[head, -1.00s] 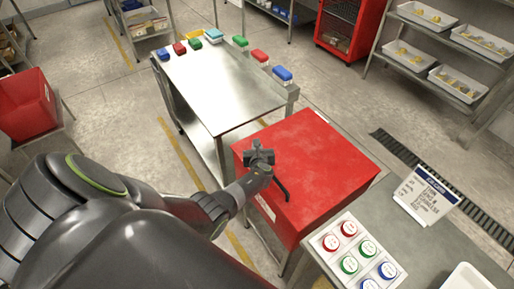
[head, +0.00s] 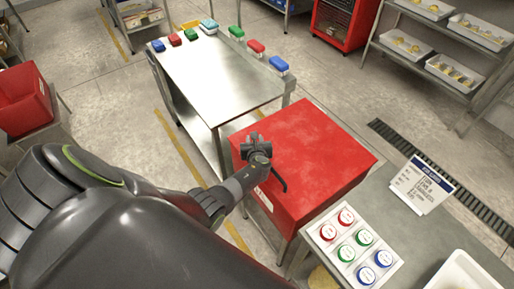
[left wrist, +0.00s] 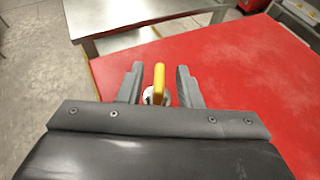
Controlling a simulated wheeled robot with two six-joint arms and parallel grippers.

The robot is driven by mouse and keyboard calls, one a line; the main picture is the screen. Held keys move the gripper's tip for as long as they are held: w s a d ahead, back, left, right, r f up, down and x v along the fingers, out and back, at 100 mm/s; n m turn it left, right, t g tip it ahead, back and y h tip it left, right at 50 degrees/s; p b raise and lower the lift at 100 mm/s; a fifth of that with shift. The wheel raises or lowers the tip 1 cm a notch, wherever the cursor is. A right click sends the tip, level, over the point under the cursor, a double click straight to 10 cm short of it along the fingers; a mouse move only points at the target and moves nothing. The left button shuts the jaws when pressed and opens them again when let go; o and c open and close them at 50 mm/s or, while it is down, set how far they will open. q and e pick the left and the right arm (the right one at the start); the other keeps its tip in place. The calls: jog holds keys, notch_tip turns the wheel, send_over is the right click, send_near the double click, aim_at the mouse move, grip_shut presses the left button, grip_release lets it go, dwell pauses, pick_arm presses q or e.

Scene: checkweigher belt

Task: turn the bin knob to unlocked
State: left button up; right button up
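A red bin (head: 315,160) stands between the steel table and the grey counter. In the left wrist view its red top (left wrist: 230,80) fills the right side. The yellow knob (left wrist: 158,82), on a pale round base, stands upright between the fingers of my left gripper (left wrist: 160,88). The fingers are apart, with a gap on both sides of the knob. In the head view my left gripper (head: 256,146) is over the bin's left part and hides the knob. A thin dark bar (head: 279,180) shows beside it; I cannot tell what it belongs to. My right gripper is not in view.
A steel table (head: 215,85) with several coloured blocks stands behind the bin. The grey counter (head: 385,215) at front right holds a panel of red, green and blue buttons (head: 352,246), a printed sign (head: 423,185) and a white tray (head: 462,272).

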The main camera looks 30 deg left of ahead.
pick_arm(q)
jog(key=p+v, duration=0.1)
jog(key=v, duration=0.4)
jog(key=shift+r, duration=0.15)
jog(key=v, duration=1.1)
